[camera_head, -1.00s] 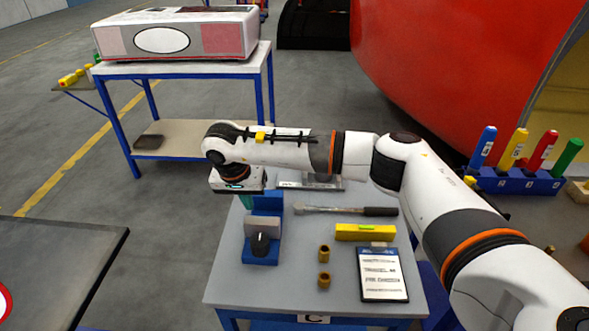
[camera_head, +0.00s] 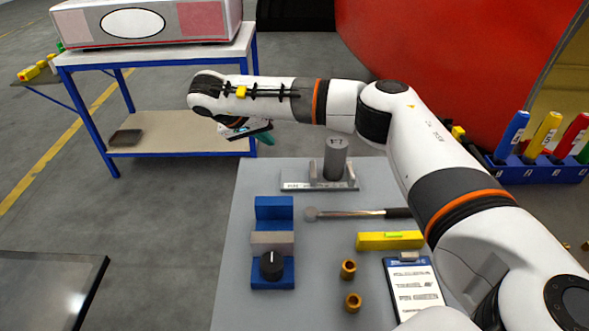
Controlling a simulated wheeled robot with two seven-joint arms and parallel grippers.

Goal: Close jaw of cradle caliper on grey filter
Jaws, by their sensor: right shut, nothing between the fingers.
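The cradle caliper (camera_head: 300,186) is a flat silver bar with markings and short upright jaws, at the far side of the grey table. The grey filter (camera_head: 336,160) is a cylinder with a dark mark on top, standing upright in the cradle between the jaws. I cannot tell whether both jaws touch it. My right gripper (camera_head: 265,137) is shut and empty, left of the filter and apart from it, near the table's far left corner. Its teal fingertips are partly hidden by its own body. My left gripper is not in view.
On the grey table (camera_head: 230,280) are a blue fixture (camera_head: 273,208) with a black knob, a wrench (camera_head: 350,214), a yellow level (camera_head: 390,240), two brass bushings and a clipboard (camera_head: 414,285). A blue rack (camera_head: 540,172) of coloured handles stands at right.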

